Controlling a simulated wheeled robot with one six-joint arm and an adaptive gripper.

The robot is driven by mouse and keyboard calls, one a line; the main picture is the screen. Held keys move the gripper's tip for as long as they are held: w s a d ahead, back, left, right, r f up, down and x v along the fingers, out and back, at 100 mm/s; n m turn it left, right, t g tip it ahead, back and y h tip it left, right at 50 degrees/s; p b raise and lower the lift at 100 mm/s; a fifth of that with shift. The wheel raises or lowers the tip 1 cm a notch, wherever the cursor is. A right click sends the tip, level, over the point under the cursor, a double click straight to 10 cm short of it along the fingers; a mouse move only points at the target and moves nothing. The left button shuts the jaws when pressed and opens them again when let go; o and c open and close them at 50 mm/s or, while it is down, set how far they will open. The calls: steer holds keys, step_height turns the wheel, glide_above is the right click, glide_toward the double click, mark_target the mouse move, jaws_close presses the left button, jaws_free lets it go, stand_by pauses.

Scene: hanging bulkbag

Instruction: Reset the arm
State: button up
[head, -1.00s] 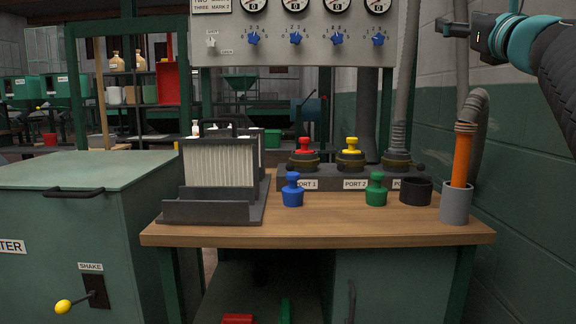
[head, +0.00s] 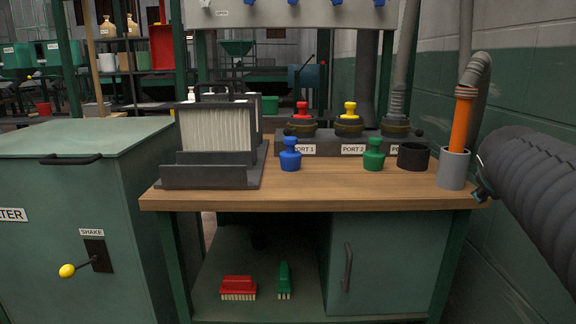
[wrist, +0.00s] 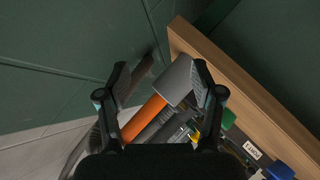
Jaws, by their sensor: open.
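My gripper (wrist: 160,66) is open and empty in the wrist view, its two dark fingers spread. Beyond and between the fingers are a grey cup (wrist: 177,78) and an orange hose end (wrist: 143,118); I cannot tell the distance. In the head view my arm comes in at the lower right, beside the bench's right end, and the gripper is mostly hidden behind it. The grey cup (head: 453,169) stands upright at the right end of the wooden bench (head: 320,195) with the orange hose end (head: 462,122) in it.
On the bench stand a blue plug (head: 290,155), a green plug (head: 373,155), a black ring (head: 413,157), a port block (head: 330,147) and a filter in a tray (head: 212,178). Red (head: 238,288) and green (head: 284,281) brushes lie on the lower shelf. A green wall is close on the right.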

steer(key=s+a+f+m+g+y, duration=0.1)
steer(key=s+a+f+y, duration=0.3)
steer(key=s+a+f, duration=0.5)
steer(key=s+a+f+m+g+y, duration=0.1)
steer(key=s+a+f+g+y, duration=0.2)
steer(key=s+a+f, duration=0.7)
steer(key=a+f+y, duration=0.1)
steer(key=a+f, duration=0.1)
steer(key=a, duration=0.3)
steer(key=shift+s+a+f+m, duration=0.2)
steer(key=shift+f+m, duration=0.05)
steer(key=shift+m, duration=0.15)
steer(key=shift+c, duration=0.2)
